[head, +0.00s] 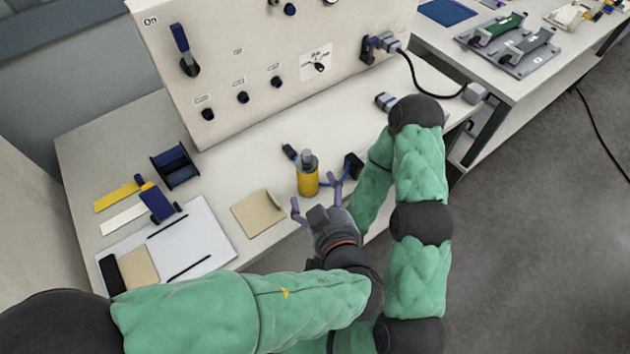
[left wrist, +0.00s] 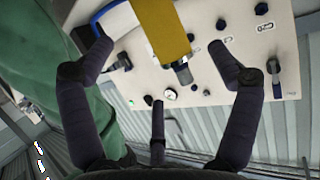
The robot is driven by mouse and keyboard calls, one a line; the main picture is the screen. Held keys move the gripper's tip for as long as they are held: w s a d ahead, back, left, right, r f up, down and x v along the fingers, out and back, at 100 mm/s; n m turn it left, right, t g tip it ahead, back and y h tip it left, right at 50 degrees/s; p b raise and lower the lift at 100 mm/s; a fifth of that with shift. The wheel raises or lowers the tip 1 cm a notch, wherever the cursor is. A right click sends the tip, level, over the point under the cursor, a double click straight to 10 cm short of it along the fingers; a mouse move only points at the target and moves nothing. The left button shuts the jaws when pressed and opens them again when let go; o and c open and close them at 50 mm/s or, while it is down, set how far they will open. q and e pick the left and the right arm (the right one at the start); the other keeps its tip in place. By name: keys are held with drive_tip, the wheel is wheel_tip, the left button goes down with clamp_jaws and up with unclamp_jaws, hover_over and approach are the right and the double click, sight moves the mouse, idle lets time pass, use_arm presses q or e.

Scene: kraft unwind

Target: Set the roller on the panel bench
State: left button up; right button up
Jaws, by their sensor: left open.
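A yellow cylinder (head: 308,182) with a grey top stands upright on the panel bench (head: 110,152). It may be the roller; I cannot tell for certain. My left gripper (head: 318,200) is open, its purple fingers close to the cylinder on its near side. In the left wrist view the yellow cylinder (left wrist: 160,28) shows between and beyond the spread dark fingers (left wrist: 160,50). Whether any finger touches it is unclear. My right gripper is not in view.
A white control panel (head: 240,65) rises at the back of the bench. A dark stand with a blue roll (head: 175,165), a blue tool (head: 158,203), a white sheet (head: 200,240) and a tan pad (head: 258,213) lie left. A second bench (head: 540,75) stands right.

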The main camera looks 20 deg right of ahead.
use_arm(q)
drive_tip(key=shift+p+v, duration=0.35)
drive_tip(key=shift+v, duration=2.1)
